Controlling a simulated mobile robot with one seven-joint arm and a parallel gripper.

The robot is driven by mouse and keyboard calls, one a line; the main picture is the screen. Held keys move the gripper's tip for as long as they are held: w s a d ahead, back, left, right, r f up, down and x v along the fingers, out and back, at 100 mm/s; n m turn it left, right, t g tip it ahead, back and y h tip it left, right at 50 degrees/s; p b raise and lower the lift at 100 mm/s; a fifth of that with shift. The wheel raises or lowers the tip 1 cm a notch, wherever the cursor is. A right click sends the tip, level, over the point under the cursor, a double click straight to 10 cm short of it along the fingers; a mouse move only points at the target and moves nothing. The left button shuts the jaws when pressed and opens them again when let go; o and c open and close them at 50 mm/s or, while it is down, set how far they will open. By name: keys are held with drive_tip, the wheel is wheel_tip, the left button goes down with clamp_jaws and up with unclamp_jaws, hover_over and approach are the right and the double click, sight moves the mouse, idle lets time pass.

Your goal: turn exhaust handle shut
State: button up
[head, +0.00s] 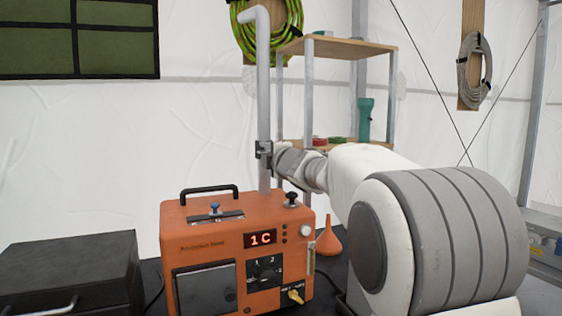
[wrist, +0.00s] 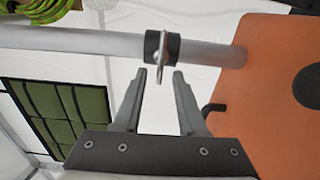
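The exhaust pipe (head: 263,85) is a grey metal tube rising from the orange heater (head: 190,232) and bent at its top. In the wrist view the pipe (wrist: 90,42) runs sideways. It has a black collar (wrist: 151,46) with a flat metal handle (wrist: 167,48) on it. My gripper (wrist: 160,77) is open, its two fingers pointing at the handle. The handle's end shows between the fingertips, with a gap on each side; its depth is hard to judge. In the head view my arm reaches the pipe from the right, and the fingers are hard to make out.
A wooden shelf rack (head: 335,47) stands behind the pipe, with a teal flashlight (head: 365,120) on it. An orange funnel (head: 329,243) stands right of the heater. A dark case (head: 70,272) is at left. The heater's top has a black carrying handle (head: 209,189).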

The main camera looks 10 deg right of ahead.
drive_tip(key=s+d, duration=0.3)
drive_tip(key=s, duration=1.3)
drive_tip(key=shift+d, duration=0.15)
drive_tip(key=s+d+f+m+g+h, duration=0.2)
drive_tip(key=s+f+m+g+h, duration=0.15)
drive_tip(key=s+f+m, duration=0.45)
drive_tip(key=s+d+f+m+g+h, duration=0.2)
drive_tip(key=s+f+m+g, duration=0.2)
drive_tip(key=s+f+m, duration=0.4)
drive_tip(key=s+a+f+m+g+y, duration=0.1)
drive_tip(key=s+a+f+m+g, duration=0.2)
drive_tip(key=s, duration=0.4)
drive_tip(key=s+a+f+m+g+y, duration=0.1)
drive_tip(key=s+a+f, duration=0.1)
drive_tip(key=s+f, duration=0.3)
wheel_tip(320, 180, up, 17)
drive_tip(key=s+p, duration=0.2)
drive_tip(key=p, duration=1.5)
drive_tip(key=shift+a, duration=0.3)
